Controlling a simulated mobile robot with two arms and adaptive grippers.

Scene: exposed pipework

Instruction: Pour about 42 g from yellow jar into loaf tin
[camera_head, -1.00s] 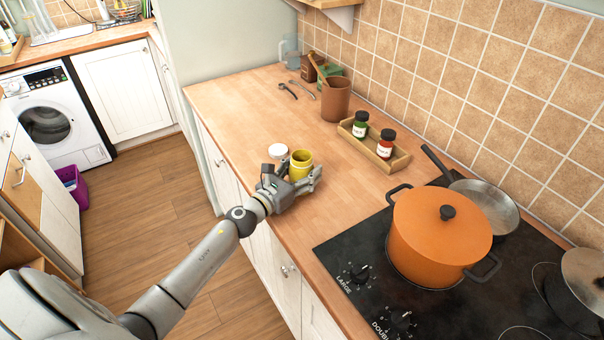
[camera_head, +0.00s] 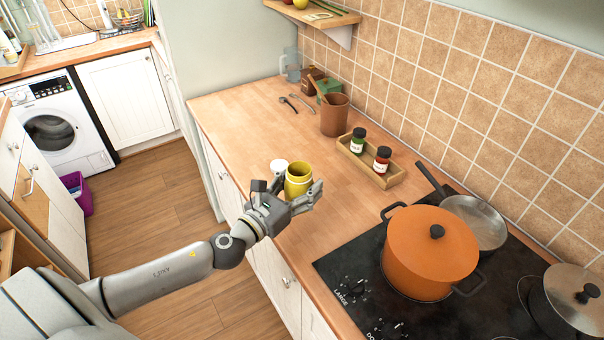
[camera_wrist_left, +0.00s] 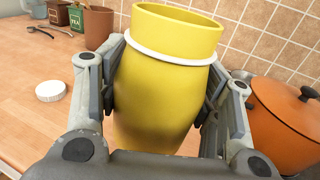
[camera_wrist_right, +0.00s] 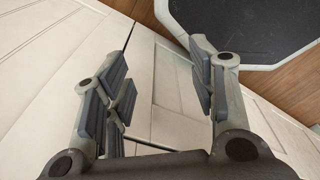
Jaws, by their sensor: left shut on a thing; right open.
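The yellow jar (camera_head: 298,182) is near the front edge of the counter, with its open mouth up. My left gripper (camera_head: 293,203) is shut on its sides. In the left wrist view the jar (camera_wrist_left: 160,85) has a white ring below its rim and stands between the fingers, slightly tilted in the picture. I cannot tell whether its base touches the counter; its contents are hidden. A white round lid (camera_head: 279,167) lies beside it and shows in the left wrist view (camera_wrist_left: 50,91). My right gripper (camera_wrist_right: 163,100) is open and empty before white cupboard doors. I see no loaf tin.
An orange pot (camera_head: 430,250) and a pan (camera_head: 478,222) stand on the black hob to the right. A wooden tray (camera_head: 391,178) holds two small jars. A brown utensil pot (camera_head: 335,118) and canisters stand farther back. The counter left of the jar is mostly clear.

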